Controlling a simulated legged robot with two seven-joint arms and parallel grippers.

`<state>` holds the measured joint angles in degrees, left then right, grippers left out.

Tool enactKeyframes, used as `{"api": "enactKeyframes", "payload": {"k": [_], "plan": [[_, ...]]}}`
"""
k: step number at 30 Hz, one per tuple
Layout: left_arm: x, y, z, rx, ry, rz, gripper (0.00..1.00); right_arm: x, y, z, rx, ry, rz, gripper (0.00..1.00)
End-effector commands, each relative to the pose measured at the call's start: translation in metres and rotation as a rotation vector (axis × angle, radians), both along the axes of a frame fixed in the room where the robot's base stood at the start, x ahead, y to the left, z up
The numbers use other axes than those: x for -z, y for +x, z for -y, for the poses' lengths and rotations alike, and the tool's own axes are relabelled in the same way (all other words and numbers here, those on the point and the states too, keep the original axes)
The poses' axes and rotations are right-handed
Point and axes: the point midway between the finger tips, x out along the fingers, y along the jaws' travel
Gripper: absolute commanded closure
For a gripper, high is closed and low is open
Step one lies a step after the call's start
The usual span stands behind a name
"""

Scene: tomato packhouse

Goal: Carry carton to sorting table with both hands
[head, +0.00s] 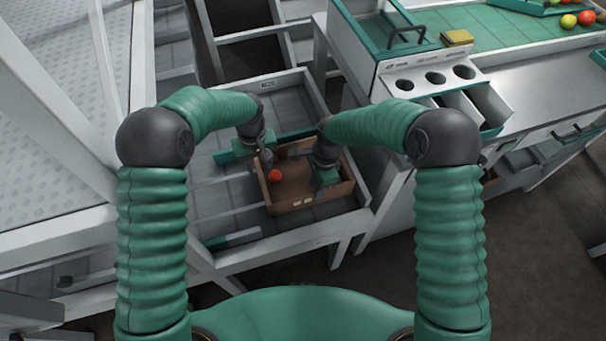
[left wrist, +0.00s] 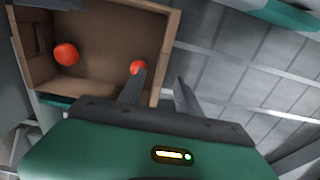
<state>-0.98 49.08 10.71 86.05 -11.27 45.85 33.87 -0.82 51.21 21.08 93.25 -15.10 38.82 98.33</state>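The brown carton (head: 298,192) sits on a grey slatted surface inside a white frame in the head view. A red tomato (head: 275,175) lies in it; the left wrist view shows two tomatoes in the carton (left wrist: 100,95). My left gripper (head: 265,155) is at the carton's left wall. In the left wrist view its fingers (left wrist: 158,78) are spread, one on the inner side of a wall and one outside, with gaps visible. My right gripper (head: 318,166) is over the carton's right part; its fingertips are too small and dark to read.
A grey worktop with a green sorting surface (head: 485,30) stands at the upper right, carrying tomatoes and a yellow block (head: 456,37). Its front has round holes and open bins (head: 485,103). White frame rails border the carton's surface. Dark floor lies at the lower right.

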Motion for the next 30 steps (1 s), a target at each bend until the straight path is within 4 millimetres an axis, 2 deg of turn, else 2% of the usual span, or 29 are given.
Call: {"api": "enactKeyframes", "payload": {"k": [3, 9, 15, 22, 23, 30], "plan": [[0.025, -0.001, -0.001, -0.001, 0.0, -0.003, 0.6, 0.025, -0.002, -0.003, 0.0, 0.001, -0.004, 0.69], [0.058, -0.001, -0.001, -0.001, 0.0, -0.002, 0.6, 0.058, -0.003, -0.007, 0.0, 0.0, -0.002, 0.69], [0.071, 0.0, -0.001, -0.001, 0.0, 0.001, 0.6, 0.071, -0.003, -0.008, 0.0, 0.0, 0.0, 0.69], [0.072, 0.0, -0.001, -0.001, 0.0, 0.001, 0.6, 0.071, -0.003, -0.009, 0.0, 0.0, 0.001, 0.69], [0.072, 0.0, -0.001, -0.001, 0.0, 0.001, 0.61, 0.071, -0.003, -0.009, 0.0, 0.0, 0.001, 0.7], [0.071, 0.0, -0.001, -0.001, 0.0, 0.001, 0.93, 0.071, -0.003, -0.009, 0.0, 0.0, 0.0, 1.0]]}}
